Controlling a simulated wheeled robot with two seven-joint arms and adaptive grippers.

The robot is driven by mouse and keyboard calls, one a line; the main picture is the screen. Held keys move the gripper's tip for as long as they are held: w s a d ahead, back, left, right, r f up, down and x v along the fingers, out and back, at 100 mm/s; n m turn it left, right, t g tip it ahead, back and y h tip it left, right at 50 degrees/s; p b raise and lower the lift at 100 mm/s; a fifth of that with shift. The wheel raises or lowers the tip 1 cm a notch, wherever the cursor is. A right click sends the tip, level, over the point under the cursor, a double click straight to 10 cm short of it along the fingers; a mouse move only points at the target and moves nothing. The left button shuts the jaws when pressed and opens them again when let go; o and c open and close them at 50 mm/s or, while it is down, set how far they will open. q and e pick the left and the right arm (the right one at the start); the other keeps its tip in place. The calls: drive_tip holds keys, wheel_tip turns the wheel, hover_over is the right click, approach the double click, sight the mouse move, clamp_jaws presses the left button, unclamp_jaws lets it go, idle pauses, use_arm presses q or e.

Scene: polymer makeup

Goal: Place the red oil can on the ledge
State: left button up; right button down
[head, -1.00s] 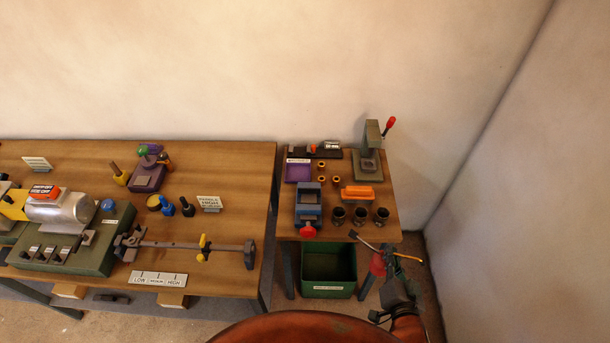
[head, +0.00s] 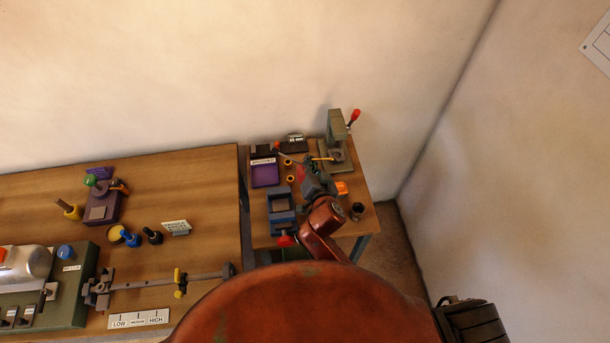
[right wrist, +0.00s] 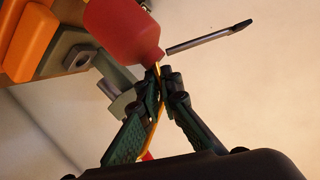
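The red oil can (right wrist: 122,30) hangs in my right gripper (right wrist: 163,78), whose dark green fingers are closed at its neck and yellow lever. Its thin metal spout points to the upper right in the right wrist view. In the head view the right gripper (head: 314,182) is over the small side table (head: 258,230), with the can (head: 300,171) just beyond it, partly hidden by the arm. I cannot tell whether the can touches anything below. No ledge can be singled out clearly. My left gripper is not in view.
A green press (head: 337,133) with a red-knobbed lever stands at the table's back right. A purple tray (head: 265,175), a blue vise (head: 281,212), an orange block (head: 341,188) and a dark cup (head: 357,211) are close by. The long workbench (head: 200,200) lies to the left.

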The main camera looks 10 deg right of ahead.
drive_tip(key=f, duration=0.5)
drive_tip(key=shift+a+f, duration=0.2)
drive_tip(key=shift+a, duration=0.2)
wheel_tip(320, 180, down, 4)
drive_tip(key=shift+a+f+b, duration=0.1)
drive_tip(key=shift+b, duration=0.35)
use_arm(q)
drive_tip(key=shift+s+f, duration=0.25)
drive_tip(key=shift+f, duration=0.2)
use_arm(e)
drive_tip(key=shift+w, duration=0.1)
drive_tip(key=shift+f, duration=0.15)
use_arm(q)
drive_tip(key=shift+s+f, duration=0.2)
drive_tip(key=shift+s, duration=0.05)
use_arm(e)
drive_tip(key=c, duration=2.2)
unclamp_jaws()
drive_tip(key=shift+o, duration=0.2)
